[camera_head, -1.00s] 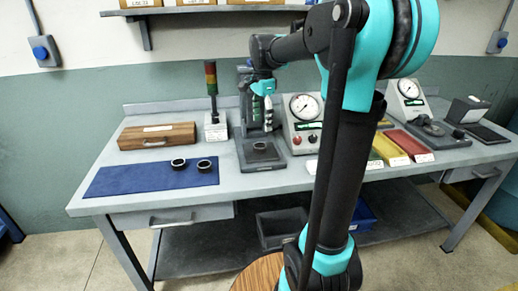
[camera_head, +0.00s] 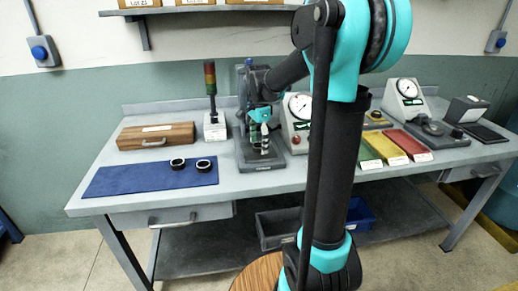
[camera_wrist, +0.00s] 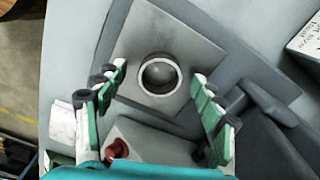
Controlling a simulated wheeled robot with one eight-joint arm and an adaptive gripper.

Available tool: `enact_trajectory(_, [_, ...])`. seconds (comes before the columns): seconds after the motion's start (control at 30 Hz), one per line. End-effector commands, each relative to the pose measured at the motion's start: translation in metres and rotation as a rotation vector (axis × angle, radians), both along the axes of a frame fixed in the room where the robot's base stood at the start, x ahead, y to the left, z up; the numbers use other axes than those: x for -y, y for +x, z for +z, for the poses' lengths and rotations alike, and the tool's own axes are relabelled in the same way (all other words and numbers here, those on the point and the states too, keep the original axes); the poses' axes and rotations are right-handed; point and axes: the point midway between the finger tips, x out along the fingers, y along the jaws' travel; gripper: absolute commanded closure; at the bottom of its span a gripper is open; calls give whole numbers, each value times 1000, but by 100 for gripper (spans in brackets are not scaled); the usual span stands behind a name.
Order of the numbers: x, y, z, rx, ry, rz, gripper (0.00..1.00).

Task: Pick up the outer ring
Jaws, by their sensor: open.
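A round dark ring with a light rim, taken as the outer ring (camera_wrist: 160,73), lies on the square grey plate (camera_wrist: 135,48) of the bench device in the wrist view. My gripper (camera_wrist: 158,76) is open, with its green-padded fingers on the left and right of the ring in that view. The fingers look above the plate and do not visibly touch the ring. In the head view my gripper (camera_head: 262,142) is pointed down over the device, and it hides the ring there.
Two other dark rings (camera_head: 178,164) (camera_head: 204,165) sit on the blue mat (camera_head: 120,180). A gauge box (camera_head: 300,122) stands close right of the gripper, and a signal light (camera_head: 212,100) and wooden case (camera_head: 155,136) stand left. A red knob (camera_wrist: 117,148) shows near the left finger.

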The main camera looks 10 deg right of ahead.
Motion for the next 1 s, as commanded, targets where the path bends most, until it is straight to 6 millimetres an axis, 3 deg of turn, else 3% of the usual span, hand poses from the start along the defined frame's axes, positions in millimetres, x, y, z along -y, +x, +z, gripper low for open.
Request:
enact_trajectory(0.07, [0, 0, 0, 0, 0, 0, 31])
enact_trajectory(0.57, [0, 0, 0, 0, 0, 0, 93])
enact_trajectory(0.83, [0, 0, 3, 0, 0, 0, 93])
enact_trajectory(1.0, [0, 0, 15, 0, 0, 0, 93])
